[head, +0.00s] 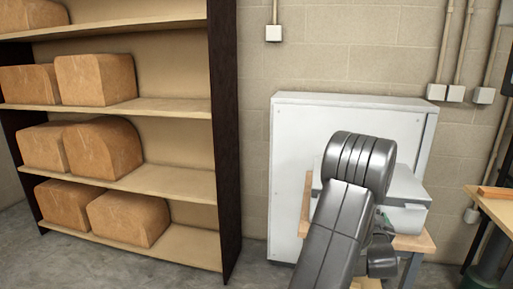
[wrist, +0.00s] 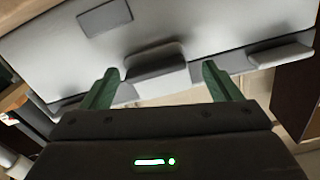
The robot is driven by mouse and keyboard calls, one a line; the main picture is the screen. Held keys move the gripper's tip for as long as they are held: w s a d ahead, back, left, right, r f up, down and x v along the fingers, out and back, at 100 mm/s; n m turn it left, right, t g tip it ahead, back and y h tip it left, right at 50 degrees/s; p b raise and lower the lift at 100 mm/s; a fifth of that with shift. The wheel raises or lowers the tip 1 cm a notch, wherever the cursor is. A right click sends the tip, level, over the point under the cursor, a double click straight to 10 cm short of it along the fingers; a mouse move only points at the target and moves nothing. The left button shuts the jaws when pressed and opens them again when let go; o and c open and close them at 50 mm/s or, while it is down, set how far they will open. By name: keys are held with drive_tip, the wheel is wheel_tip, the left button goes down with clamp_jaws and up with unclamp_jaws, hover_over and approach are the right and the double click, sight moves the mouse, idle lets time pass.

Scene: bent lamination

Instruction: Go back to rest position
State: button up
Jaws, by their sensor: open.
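My gripper (wrist: 158,85) shows in the wrist view with its two green fingers spread apart. Nothing is held between them. A light grey box-like thing (wrist: 215,30) with a protruding grey block and smaller grey tabs fills the view beyond the fingers. I cannot tell whether the fingers touch it. In the head view, my dark grey arm rises at the centre right and hides most of the gripper and part of a pale grey-green box (head: 405,190) on a small wooden-topped table (head: 415,243).
A shelf unit (head: 180,107) with several brown rounded blocks (head: 95,80) stands at the left. A white cabinet (head: 300,130) stands against the block wall behind my arm. A wooden table (head: 495,207) is at the right edge. Grey floor (head: 90,265) is clear before the shelf.

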drive_tip(key=shift+a+r+m+p, duration=0.1)
drive_tip(key=shift+r+m+p, duration=0.25)
drive_tip(key=shift+p, duration=0.5)
